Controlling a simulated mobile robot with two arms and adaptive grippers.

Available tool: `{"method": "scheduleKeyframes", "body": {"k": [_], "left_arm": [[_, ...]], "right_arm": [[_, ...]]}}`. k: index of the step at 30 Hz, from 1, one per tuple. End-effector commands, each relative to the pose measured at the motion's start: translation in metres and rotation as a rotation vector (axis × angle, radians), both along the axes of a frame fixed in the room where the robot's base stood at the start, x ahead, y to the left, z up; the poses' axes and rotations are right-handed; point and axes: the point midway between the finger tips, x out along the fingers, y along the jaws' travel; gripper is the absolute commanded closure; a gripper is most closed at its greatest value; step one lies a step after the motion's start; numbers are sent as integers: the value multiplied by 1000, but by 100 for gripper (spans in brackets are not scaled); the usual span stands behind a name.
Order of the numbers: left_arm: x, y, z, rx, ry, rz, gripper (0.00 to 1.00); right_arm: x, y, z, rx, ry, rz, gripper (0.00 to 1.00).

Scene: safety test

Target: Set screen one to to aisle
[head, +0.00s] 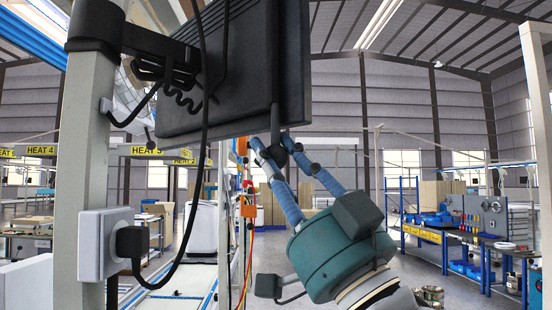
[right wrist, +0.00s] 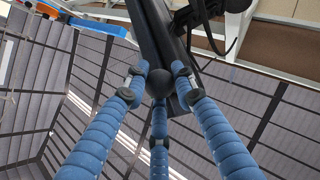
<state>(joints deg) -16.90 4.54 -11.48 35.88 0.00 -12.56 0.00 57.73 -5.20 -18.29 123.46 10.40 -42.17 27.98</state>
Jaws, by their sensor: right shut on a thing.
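A black screen (head: 215,75) hangs at the top middle of the head view, its back and edge towards me. In the right wrist view the screen (right wrist: 152,30) shows from below as a dark slab. A dark round knob (right wrist: 158,84) sits at its lower end. My right gripper (head: 282,150) has blue ribbed fingers and reaches up to the screen's lower right corner. In the right wrist view its three fingers (right wrist: 157,92) close around the knob. The screen's display face is hidden. My left gripper is not in view.
A bracket (head: 165,62) joins the screen to a pale post (head: 88,150) at the left. A black cable hangs from it to a plug at a white socket box (head: 105,243). Blue workbenches (head: 460,240) stand at the right, with open floor before them.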

Motion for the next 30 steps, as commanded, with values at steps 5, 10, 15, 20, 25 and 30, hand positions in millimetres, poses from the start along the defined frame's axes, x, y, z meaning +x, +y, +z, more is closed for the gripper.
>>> {"method": "scheduleKeyframes", "body": {"k": [5,10,15,20,25,30], "left_arm": [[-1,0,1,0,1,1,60],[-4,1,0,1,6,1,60],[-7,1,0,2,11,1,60],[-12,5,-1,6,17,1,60],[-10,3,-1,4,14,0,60],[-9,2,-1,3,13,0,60]], "right_arm": [[-2,-2,4,4,-10,-5,100],[-1,-2,3,4,-8,-5,65],[0,-1,2,2,-4,-3,65],[-2,-3,-2,2,-2,-3,65],[-16,-14,-20,1,-2,-4,65],[-32,-26,-39,1,-2,-4,65]]}}
